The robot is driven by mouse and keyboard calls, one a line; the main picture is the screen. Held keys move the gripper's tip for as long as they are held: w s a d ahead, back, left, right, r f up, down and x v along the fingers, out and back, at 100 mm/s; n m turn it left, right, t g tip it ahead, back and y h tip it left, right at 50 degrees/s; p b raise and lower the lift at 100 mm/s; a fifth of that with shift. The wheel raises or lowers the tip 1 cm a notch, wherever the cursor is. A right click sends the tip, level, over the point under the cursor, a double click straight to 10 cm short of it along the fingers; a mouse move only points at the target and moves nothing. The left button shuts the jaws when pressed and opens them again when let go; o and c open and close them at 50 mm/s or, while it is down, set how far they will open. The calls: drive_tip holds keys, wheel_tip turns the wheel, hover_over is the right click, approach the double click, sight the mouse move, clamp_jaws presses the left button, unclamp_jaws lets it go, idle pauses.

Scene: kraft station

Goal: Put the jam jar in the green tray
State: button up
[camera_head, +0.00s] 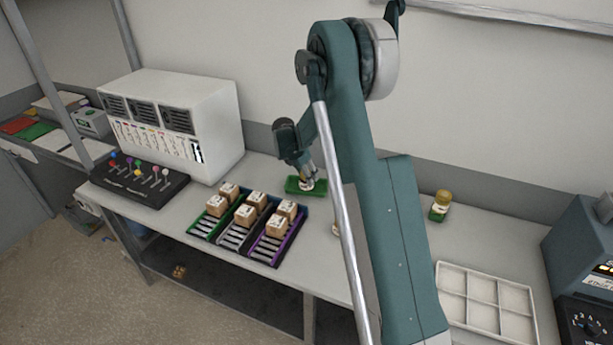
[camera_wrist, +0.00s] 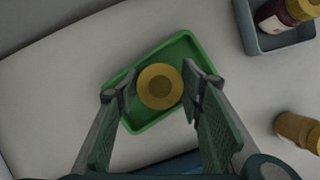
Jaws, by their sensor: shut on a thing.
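A jar with a round gold lid (camera_wrist: 160,86) is between the fingers of my gripper (camera_wrist: 160,92), which is shut on it. From above only the lid shows, so its contents are hidden. The green tray (camera_wrist: 186,45) lies directly below and around the jar in the wrist view. In the head view my gripper (camera_head: 307,177) points down at the green tray (camera_head: 292,186), with the jar's pale label (camera_head: 307,185) just visible within the tray's outline. I cannot tell whether the jar touches the tray floor.
A dark red jar (camera_wrist: 272,22) lies in a blue-grey tray (camera_wrist: 252,42). A brown jar (camera_wrist: 298,130) is on the table at right. Coloured racks with boxes (camera_head: 247,225), a lever panel (camera_head: 138,180), a white divided tray (camera_head: 485,303) and another gold-lidded jar (camera_head: 441,198) share the table.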

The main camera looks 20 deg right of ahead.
drive_tip(key=o, duration=1.1)
drive_tip(key=shift+r, duration=0.1)
drive_tip(key=v, duration=1.2)
drive_tip(key=shift+s, duration=0.1)
drive_tip(key=shift+a, duration=0.1)
